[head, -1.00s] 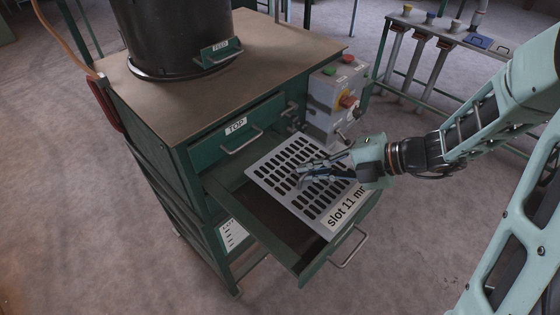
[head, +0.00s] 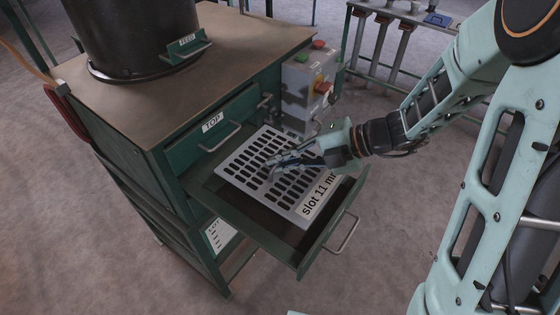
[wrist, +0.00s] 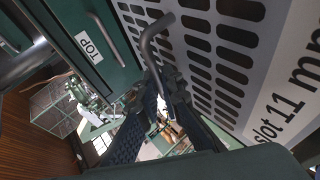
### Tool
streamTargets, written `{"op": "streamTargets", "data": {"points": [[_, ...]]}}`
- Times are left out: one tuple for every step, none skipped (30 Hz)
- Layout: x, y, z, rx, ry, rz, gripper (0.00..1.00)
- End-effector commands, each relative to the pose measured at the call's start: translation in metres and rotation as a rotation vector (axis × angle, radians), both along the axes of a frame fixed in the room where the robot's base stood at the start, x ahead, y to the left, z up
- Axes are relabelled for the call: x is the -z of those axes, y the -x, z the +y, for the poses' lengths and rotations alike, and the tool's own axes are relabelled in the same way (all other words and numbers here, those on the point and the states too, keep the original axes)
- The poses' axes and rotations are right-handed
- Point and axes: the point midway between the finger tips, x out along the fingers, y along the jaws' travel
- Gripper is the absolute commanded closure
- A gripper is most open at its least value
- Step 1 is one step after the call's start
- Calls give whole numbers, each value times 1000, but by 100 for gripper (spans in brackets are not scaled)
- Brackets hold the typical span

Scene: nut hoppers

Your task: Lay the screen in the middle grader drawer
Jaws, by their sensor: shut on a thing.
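The screen (head: 288,203) is a flat grey slotted plate marked "slot 11 mm". My gripper (head: 280,163) is shut on the bent grey handle on the screen's upper face. The handle (wrist: 148,42) shows between the fingers in the wrist view, beside the slotted plate (wrist: 205,75). The middle drawer (head: 318,252) is pulled out beneath the TOP drawer, and the screen lies over its opening. The drawer's dark interior shows along the screen's front and left sides. I cannot tell whether the screen touches the drawer, and its far right corner is behind my gripper.
The closed TOP drawer (head: 210,138) with its handle is just above and left. A switch box (head: 310,85) stands behind the screen. A dark round hopper (head: 130,35) stands on the cabinet top (head: 225,50). A rack (head: 385,30) is at the back.

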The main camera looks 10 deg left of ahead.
Motion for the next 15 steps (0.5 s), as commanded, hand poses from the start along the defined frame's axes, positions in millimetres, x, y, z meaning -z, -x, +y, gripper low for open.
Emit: {"op": "streamTargets", "data": {"points": [[6,0,0,-1,-2,-2,100],[7,0,0,-1,-2,-2,100],[9,0,0,-1,-2,-2,100],[11,0,0,-1,-2,-2,100],[13,0,0,-1,-2,-2,100],[15,0,0,-1,-2,-2,100],[16,0,0,-1,-2,-2,100],[18,0,0,-1,-2,-2,100],[20,0,0,-1,-2,-2,100],[22,0,0,-1,-2,-2,100],[23,0,0,-1,-2,-2,100],[25,0,0,-1,-2,-2,100],[27,0,0,-1,-2,-2,100],[29,0,0,-1,-2,-2,100],[31,0,0,-1,-2,-2,100]]}}
